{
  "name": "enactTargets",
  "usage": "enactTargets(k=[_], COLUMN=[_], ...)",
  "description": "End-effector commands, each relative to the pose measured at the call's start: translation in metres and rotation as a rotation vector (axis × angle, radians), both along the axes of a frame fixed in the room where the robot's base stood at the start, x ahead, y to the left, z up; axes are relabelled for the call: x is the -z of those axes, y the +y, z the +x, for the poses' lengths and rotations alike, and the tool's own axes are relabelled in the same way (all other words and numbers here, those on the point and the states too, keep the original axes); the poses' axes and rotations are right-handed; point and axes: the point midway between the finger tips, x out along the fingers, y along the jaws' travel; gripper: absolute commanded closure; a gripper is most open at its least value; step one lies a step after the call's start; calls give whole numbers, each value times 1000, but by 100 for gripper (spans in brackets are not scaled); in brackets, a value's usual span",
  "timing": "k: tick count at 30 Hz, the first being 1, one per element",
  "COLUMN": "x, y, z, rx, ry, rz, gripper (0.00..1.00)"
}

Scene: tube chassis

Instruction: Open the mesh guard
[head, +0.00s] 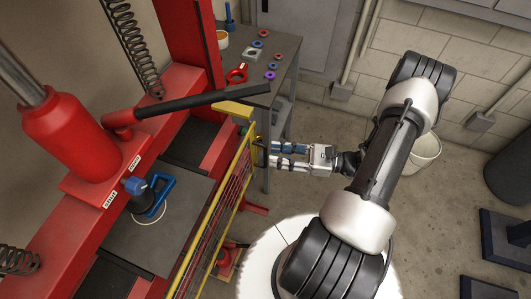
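A small dark part that looks like a handle (259,150) shows near this end. My gripper (271,155) reaches in from the right, its fingertips right at this dark part. The two fingers are visibly apart. I cannot tell whether they touch or clamp the part, as it is small and partly hidden by the fingertips.
The red press with a jack (72,140) and a black lever (200,102) stands at left. A blue-handled item (150,195) sits on its dark plate. A grey table (283,48) with small parts is behind.

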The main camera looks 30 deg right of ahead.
Motion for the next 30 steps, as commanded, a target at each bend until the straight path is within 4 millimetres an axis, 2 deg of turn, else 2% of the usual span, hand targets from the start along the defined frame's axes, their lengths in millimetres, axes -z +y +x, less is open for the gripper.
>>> enactTargets(k=[3, 9, 19, 30], x=[1, 0, 0, 0], y=[17, 31, 33, 33], z=[13, 26, 28, 28], rx=[-5, -2, 0, 0], ry=[1, 1, 0, 0], rz=[-1, -1, -1, -1], gripper=[70, 70, 70, 94])
